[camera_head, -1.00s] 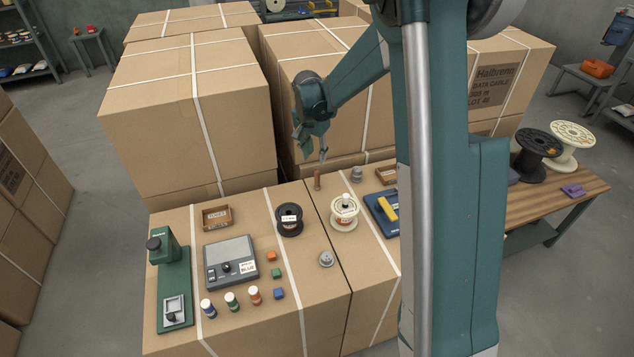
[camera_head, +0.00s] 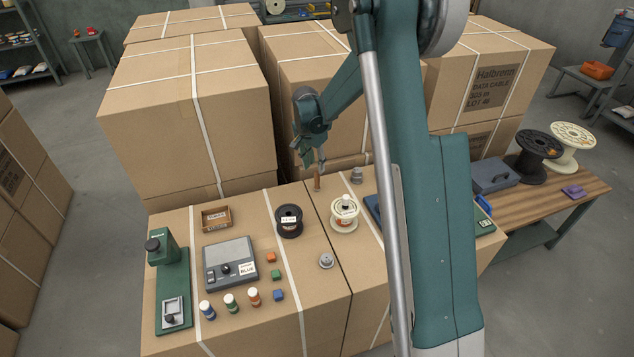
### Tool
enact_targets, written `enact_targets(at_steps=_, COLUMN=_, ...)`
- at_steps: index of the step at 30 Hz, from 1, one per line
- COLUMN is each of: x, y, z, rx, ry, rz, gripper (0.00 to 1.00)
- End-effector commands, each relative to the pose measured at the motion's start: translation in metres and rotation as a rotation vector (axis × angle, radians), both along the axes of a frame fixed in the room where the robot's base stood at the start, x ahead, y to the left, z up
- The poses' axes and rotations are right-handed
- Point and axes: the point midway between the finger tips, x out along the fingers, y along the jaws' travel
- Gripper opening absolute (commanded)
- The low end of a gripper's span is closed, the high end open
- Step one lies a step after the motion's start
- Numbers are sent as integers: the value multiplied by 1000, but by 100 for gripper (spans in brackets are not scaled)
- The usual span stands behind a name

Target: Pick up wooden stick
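The wooden stick (camera_head: 317,183) is a short brown upright peg. It stands on the cardboard box top near its back edge, close to the seam between two boxes. My gripper (camera_head: 314,163) points down right at the top of the stick. Its fingers look spread apart, one to the left and one to the right of the stick's upper end. I cannot tell whether they touch it.
A grey metal piece (camera_head: 356,175) stands just right of the stick. A black spool (camera_head: 289,221) and a cream spool (camera_head: 344,214) sit in front. Tall cartons (camera_head: 300,95) rise close behind my gripper. My arm hides part of the right side.

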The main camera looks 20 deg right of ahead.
Motion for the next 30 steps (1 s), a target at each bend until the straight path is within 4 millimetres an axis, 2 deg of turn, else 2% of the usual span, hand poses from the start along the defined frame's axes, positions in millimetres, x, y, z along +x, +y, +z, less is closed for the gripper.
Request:
enact_targets(at_steps=7, x=1, y=-2, z=-18, rx=0, ry=0, rz=0, gripper=31)
enact_targets(at_steps=20, x=2, y=-3, z=-22, rx=0, ry=0, rz=0, gripper=31)
enact_targets(at_steps=30, x=2, y=-8, z=-55, rx=0, ry=0, rz=-1, gripper=31)
